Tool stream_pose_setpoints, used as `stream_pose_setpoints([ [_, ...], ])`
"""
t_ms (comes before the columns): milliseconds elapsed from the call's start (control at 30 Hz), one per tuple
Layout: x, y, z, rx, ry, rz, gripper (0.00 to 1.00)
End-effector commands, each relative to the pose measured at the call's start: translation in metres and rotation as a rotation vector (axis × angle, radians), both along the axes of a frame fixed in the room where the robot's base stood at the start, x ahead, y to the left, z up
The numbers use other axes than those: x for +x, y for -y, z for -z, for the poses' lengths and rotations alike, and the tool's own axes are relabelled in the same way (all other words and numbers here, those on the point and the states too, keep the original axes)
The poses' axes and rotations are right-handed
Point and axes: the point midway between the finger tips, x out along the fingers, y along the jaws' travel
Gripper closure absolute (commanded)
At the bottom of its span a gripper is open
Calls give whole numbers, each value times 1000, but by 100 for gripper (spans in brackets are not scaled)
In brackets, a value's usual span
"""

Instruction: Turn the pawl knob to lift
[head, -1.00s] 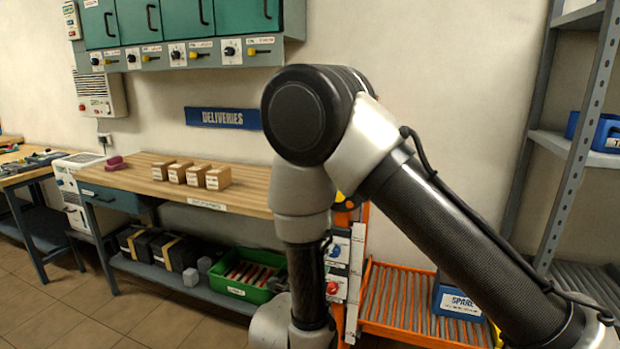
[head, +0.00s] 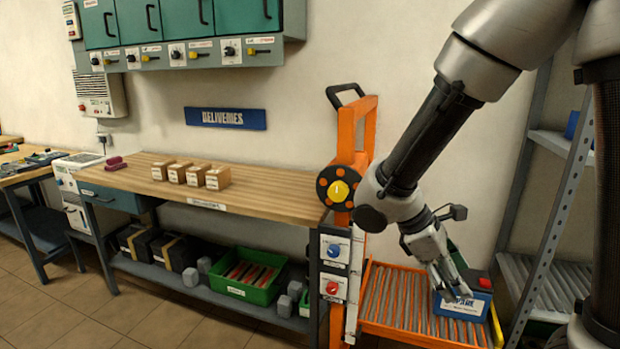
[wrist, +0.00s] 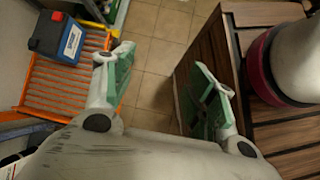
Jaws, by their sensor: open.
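An orange lift frame (head: 365,135) stands right of the wooden bench. A black disc with orange spots and a yellow centre knob (head: 339,191) is on it. Below are a blue knob (head: 333,250) and a red knob (head: 332,287) on white plates; their labels are too small to read, so I cannot tell which is the pawl knob. My gripper (head: 454,290) is right of these knobs, pointing down, in front of the blue battery box (head: 478,305) in the head view. In the wrist view my gripper (wrist: 162,62) is open and empty, with floor tiles beyond it.
The lift's orange roller platform (head: 395,305) carries the blue box, also in the wrist view (wrist: 58,38). A grey shelf rack (head: 545,210) stands at right. The wooden bench (head: 265,190) holds several small boxes (head: 195,174). A green crate (head: 245,275) is beneath.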

Motion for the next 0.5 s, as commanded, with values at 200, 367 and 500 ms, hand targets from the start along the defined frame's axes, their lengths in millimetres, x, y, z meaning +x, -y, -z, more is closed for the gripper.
stream_pose_setpoints([
  [200,-39,19,-44,385,308,595,44],
  [367,-58,35,-83,607,502,854,44],
  [500,-72,60,-114,697,668,954,44],
])
